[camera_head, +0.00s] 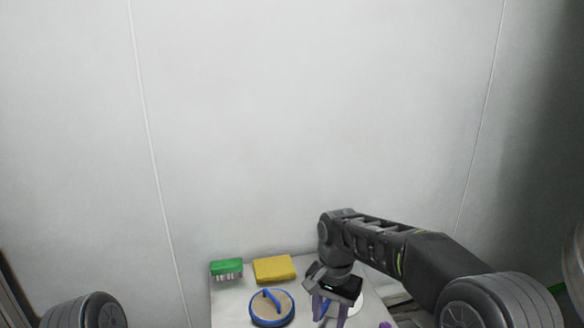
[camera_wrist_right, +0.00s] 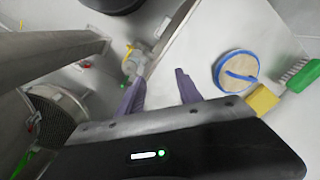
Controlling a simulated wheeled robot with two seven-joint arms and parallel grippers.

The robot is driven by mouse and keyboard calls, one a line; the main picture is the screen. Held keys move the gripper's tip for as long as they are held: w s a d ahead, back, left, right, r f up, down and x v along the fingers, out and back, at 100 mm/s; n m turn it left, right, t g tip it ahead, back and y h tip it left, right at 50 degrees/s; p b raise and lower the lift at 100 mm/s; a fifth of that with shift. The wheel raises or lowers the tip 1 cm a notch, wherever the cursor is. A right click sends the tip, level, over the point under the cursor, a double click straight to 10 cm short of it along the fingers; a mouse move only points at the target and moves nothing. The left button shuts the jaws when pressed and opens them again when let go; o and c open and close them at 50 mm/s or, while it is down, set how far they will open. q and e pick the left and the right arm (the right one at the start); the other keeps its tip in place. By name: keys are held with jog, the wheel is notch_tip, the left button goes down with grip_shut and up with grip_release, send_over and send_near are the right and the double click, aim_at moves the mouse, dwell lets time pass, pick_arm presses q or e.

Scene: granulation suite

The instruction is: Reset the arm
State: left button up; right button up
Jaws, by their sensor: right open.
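My right arm (camera_head: 400,250) reaches in from the right over a white table. My right gripper (camera_head: 331,306) points down over the table, to the right of a round blue-rimmed item with a tan face and blue handle. In the right wrist view its two purple fingers (camera_wrist_right: 160,92) are apart with nothing between them. Of my left arm, only a rounded dark part (camera_head: 85,312) shows at the lower left; my left gripper is out of view.
On the white table (camera_head: 228,313) are a green brush (camera_head: 226,268), a yellow sponge or cloth (camera_head: 274,269) and the round blue-rimmed item (camera_head: 271,308). A pale wall (camera_head: 310,120) stands behind. A metal vessel (camera_wrist_right: 60,115) stands left in the wrist view.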

jog(key=s+f+n+y+b, duration=0.15)
jog(key=s+f, duration=0.25)
jog(key=f, duration=0.8)
jog(key=s+f+n+y+b, duration=0.1)
jog(key=s+f+b, duration=0.25)
jog(key=f, duration=0.85)
jog(key=s+f+b, duration=0.2)
jog(key=s+f, duration=0.5)
jog(key=s, duration=0.3)
jog(key=s+a+f+n+y+b, duration=0.1)
jog(key=s+f+b, duration=0.1)
jog(key=s+f, duration=0.6)
jog(key=s, duration=0.2)
jog(key=shift+s+f+t, duration=0.25)
jog(key=shift+s+t, duration=0.05)
jog(key=shift+t, duration=0.1)
jog(key=shift+n, duration=0.25)
